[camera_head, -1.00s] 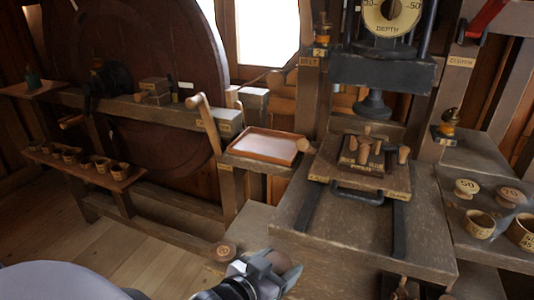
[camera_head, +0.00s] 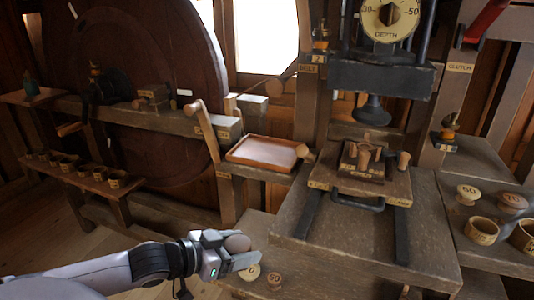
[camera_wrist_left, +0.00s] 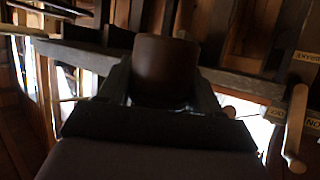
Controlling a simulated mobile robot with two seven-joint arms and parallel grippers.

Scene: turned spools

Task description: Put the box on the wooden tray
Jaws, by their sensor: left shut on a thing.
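The wooden tray (camera_head: 232,156), shallow with a raised rim, rests on a bench left of the press in the head view; it looks empty. My left gripper (camera_head: 236,251) is shut on a round brown wooden box (camera_head: 237,242) at the lower middle, nearer than the tray and below it in the picture. In the left wrist view the box (camera_wrist_left: 166,68) is a dark cylinder between the fingers. Its far side is hidden. My right gripper is not in view.
A wooden lever (camera_head: 205,130) rises beside the tray's left. The press (camera_head: 375,75) stands right, with wooden pegs on its plate (camera_head: 362,185). Labelled round pieces (camera_head: 250,272) lie on a low surface below my gripper. Small cups (camera_head: 117,179) line a left shelf.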

